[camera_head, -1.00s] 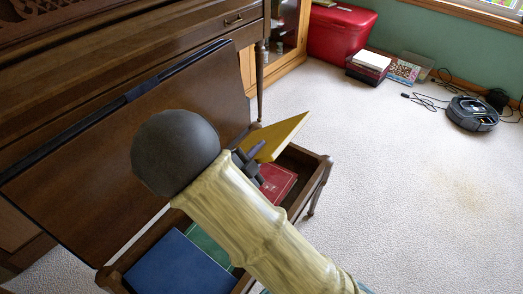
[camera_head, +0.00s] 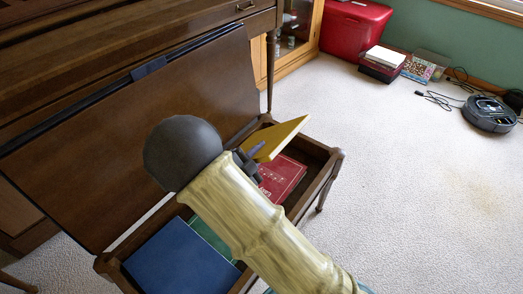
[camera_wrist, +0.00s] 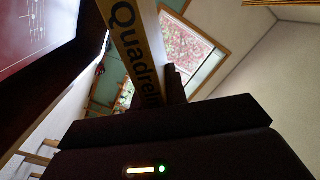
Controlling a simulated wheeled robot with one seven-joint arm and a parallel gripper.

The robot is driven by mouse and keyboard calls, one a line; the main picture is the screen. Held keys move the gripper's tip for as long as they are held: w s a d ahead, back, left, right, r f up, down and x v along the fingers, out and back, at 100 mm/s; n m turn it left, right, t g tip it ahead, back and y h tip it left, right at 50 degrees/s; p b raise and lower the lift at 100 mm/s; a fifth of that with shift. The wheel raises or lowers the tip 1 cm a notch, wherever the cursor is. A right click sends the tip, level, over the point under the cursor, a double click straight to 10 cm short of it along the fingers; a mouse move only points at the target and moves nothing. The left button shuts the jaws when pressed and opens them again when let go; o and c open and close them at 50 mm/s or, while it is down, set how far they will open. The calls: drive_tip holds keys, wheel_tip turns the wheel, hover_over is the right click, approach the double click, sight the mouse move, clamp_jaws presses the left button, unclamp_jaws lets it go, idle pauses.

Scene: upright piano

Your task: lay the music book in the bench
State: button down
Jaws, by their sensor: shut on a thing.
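The yellow music book (camera_head: 282,136) is tilted in the air above the right part of the open bench. My gripper (camera_head: 252,160) is shut on it; my arm partly hides the fingers. In the wrist view, the book's yellow spine (camera_wrist: 131,40) carries dark lettering, with a dark finger of my gripper (camera_wrist: 172,84) against it. The bench (camera_head: 328,183) has its brown lid (camera_head: 140,135) raised, leaning toward the piano. Inside lie a blue book (camera_head: 180,262), a green book (camera_head: 212,240) partly hidden by my arm, and a red book (camera_head: 283,177) below the yellow one.
The piano (camera_head: 90,55) stands behind the bench. A dark open space shows in the bench around the red book. A red chest (camera_head: 352,28), stacked books (camera_head: 383,63), cables and a robot vacuum (camera_head: 490,113) are far right. The carpet between is clear.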

drive_tip(key=shift+w+a+f+b, duration=0.1)
drive_tip(key=shift+a+f+b, duration=0.1)
drive_tip(key=shift+f+b, duration=0.45)
drive_tip(key=shift+w+a+f+b, duration=0.15)
drive_tip(key=shift+f+b, duration=0.1)
drive_tip(key=shift+f, duration=0.75)
drive_tip(key=c, duration=1.3)
unclamp_jaws()
drive_tip(key=shift+s, duration=0.15)
drive_tip(key=p+v, duration=0.6)
drive_tip(key=v, duration=1.1)
drive_tip(key=shift+s+f, duration=0.1)
drive_tip(key=shift+a, duration=0.1)
